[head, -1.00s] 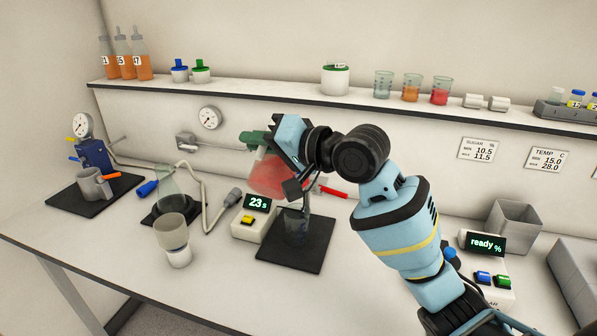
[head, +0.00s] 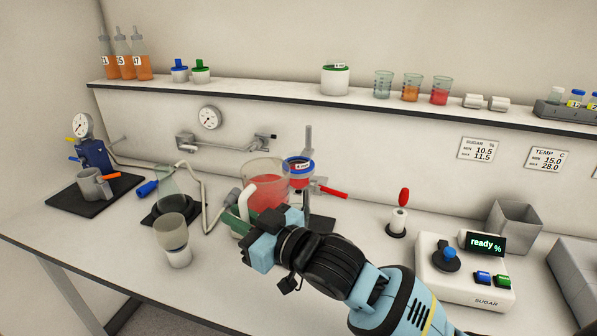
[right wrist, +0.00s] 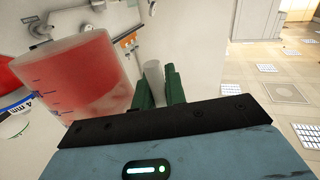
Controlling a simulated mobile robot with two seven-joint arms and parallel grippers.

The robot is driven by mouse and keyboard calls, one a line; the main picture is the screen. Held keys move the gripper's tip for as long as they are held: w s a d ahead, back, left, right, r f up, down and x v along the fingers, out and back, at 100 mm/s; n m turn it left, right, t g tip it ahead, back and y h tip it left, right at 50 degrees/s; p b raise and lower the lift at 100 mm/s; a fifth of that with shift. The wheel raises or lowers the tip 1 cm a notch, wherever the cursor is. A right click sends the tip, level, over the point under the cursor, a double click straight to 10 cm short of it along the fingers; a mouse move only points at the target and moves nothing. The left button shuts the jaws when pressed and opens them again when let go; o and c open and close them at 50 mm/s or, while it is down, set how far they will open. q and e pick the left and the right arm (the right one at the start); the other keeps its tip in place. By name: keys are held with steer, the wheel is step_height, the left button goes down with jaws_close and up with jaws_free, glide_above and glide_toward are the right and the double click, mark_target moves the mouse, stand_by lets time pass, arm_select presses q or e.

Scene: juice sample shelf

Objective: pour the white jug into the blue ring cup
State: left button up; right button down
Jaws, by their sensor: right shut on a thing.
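The white jug (head: 265,190) is translucent, holds red liquid and stands about upright left of the blue ring cup. My right gripper (head: 243,219) is shut on its pale handle (right wrist: 153,78), with green fingers on both sides. In the right wrist view the jug (right wrist: 70,75) fills the upper left. I cannot tell whether its base touches anything. The blue ring cup (head: 299,169) hangs on a post stand and has a white label. It also shows at the left edge of the wrist view (right wrist: 14,108). My left gripper is not in view.
A glass flask (head: 172,189) and a two-part cup (head: 178,252) stand to the left. A red-topped holder (head: 398,217) and the sugar meter (head: 464,275) stand to the right. The wall shelf (head: 260,93) holds bottles and beakers. The front left bench is clear.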

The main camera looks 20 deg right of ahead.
steer(key=shift+r, duration=0.15)
steer(key=shift+s+a+r, duration=1.35)
steer(key=shift+s+r, duration=0.1)
steer(key=shift+s, duration=0.05)
stand_by(0.3)
